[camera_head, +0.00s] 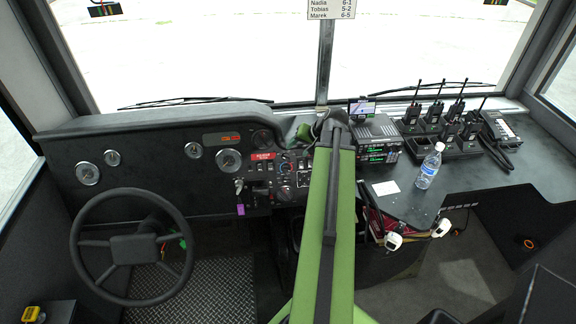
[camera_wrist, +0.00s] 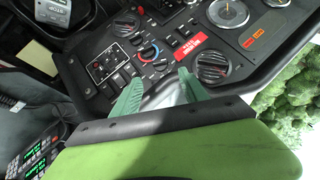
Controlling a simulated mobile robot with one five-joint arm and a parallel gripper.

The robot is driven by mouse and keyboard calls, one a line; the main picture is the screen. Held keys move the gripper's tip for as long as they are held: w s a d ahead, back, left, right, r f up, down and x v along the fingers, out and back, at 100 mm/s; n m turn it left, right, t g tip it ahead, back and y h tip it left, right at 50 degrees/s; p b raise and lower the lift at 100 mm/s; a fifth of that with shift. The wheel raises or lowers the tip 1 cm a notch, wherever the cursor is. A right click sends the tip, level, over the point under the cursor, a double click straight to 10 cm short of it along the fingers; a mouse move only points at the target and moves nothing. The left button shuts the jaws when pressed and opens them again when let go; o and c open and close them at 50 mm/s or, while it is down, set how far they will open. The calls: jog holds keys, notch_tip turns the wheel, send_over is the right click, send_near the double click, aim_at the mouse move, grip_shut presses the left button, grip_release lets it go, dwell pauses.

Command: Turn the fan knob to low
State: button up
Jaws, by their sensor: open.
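The dashboard control panel (camera_head: 262,168) is left of my arm in the head view. The fingers appear apart from the knobs. In the head view my arm hides the panel's right end.
A red label (camera_wrist: 190,44) and round vents (camera_wrist: 212,66) are close to the fingers. A steering wheel (camera_head: 131,247) is at left. A radio (camera_head: 376,137), handheld radios (camera_head: 435,112) and a water bottle (camera_head: 430,168) stand on the right counter.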

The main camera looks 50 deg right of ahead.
aim_at(287, 158)
jog(key=b+x, duration=0.6)
jog(key=x, duration=0.4)
jog(key=shift+d+b, duration=0.1)
jog(key=shift+b, duration=0.25)
jog(key=shift+c, duration=0.3)
